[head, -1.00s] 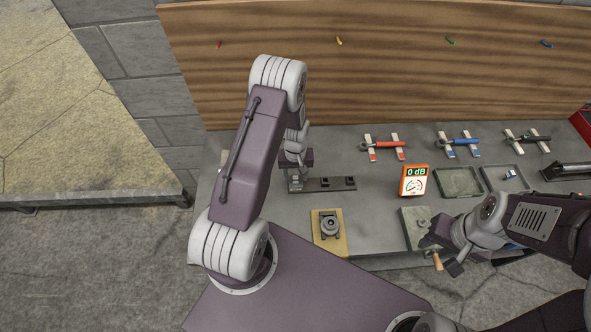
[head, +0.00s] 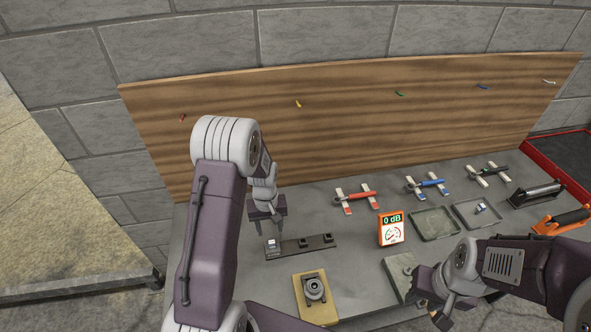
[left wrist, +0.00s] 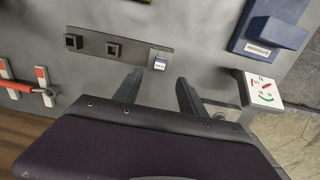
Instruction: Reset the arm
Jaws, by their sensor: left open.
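My left gripper (head: 268,232) is open and empty, fingers pointing down above the left end of a dark strip with sockets (head: 310,244). A small pale block (head: 271,246) sits on that end, below the fingers. In the left wrist view the open fingers (left wrist: 158,88) show with the same strip (left wrist: 92,43) and the block (left wrist: 158,60) beyond them, apart from both. My right gripper (head: 432,302) is at the lower right, beside a grey block (head: 399,268); its jaws are too unclear to read.
A wooden board (head: 330,110) closes the back. A blue block (left wrist: 270,32) shows in the wrist view.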

